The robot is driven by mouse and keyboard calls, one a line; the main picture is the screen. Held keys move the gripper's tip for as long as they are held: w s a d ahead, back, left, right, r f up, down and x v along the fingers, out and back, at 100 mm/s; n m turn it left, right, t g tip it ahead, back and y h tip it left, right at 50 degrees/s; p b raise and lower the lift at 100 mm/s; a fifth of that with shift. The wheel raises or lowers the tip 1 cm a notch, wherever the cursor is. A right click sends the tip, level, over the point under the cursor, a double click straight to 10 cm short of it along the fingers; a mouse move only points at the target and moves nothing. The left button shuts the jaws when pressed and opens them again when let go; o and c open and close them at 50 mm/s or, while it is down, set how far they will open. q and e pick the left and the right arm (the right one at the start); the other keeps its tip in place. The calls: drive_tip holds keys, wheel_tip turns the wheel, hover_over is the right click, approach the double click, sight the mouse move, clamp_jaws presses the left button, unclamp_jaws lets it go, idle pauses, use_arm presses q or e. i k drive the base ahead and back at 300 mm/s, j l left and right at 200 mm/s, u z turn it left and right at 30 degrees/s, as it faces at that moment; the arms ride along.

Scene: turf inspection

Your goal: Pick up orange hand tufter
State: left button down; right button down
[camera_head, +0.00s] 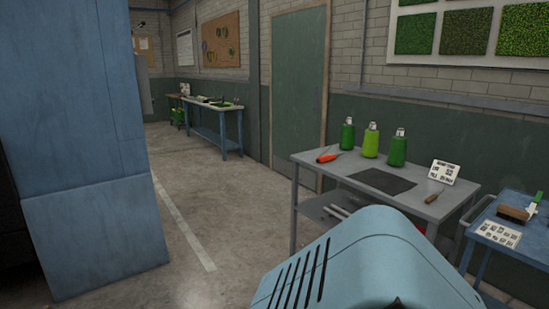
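The orange hand tufter (326,158) lies on the left part of a grey metal table (408,204). Its orange handle points to the left and its thin metal end points to the upper right. It lies to the left of several things on the table and nothing covers it. Neither of my grippers shows in this view, so I cannot see whether they are open or shut.
On the table are green bottles (371,140), a dark mat (383,181), a wooden-handled tool (434,197) and a label card (442,172). A blue cart (487,229) stands right. A tall blue block (95,230) stands left. Concrete floor (200,200) is open between.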

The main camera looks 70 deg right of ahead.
sight(328, 157)
drive_tip(key=z, duration=2.8)
drive_tip(key=i+z, duration=0.15)
drive_tip(key=z, duration=0.2)
drive_tip(key=i+j+z, duration=0.15)
drive_tip(key=z, duration=0.2)
drive_tip(key=i+j+z, duration=0.45)
drive_tip(key=i+j, duration=0.4)
drive_tip(key=i+j+z, duration=0.1)
drive_tip(key=j, duration=0.35)
drive_tip(key=i+j, duration=0.4)
drive_tip(key=j, duration=0.15)
drive_tip(key=i+j, duration=0.2)
drive_tip(key=j, duration=0.15)
drive_tip(key=i+j, duration=0.2)
drive_tip(key=j, duration=0.15)
drive_tip(key=i+j+z, duration=0.1)
drive_tip(key=j, duration=0.25)
drive_tip(key=i+j, duration=0.3)
drive_tip(key=j, duration=0.05)
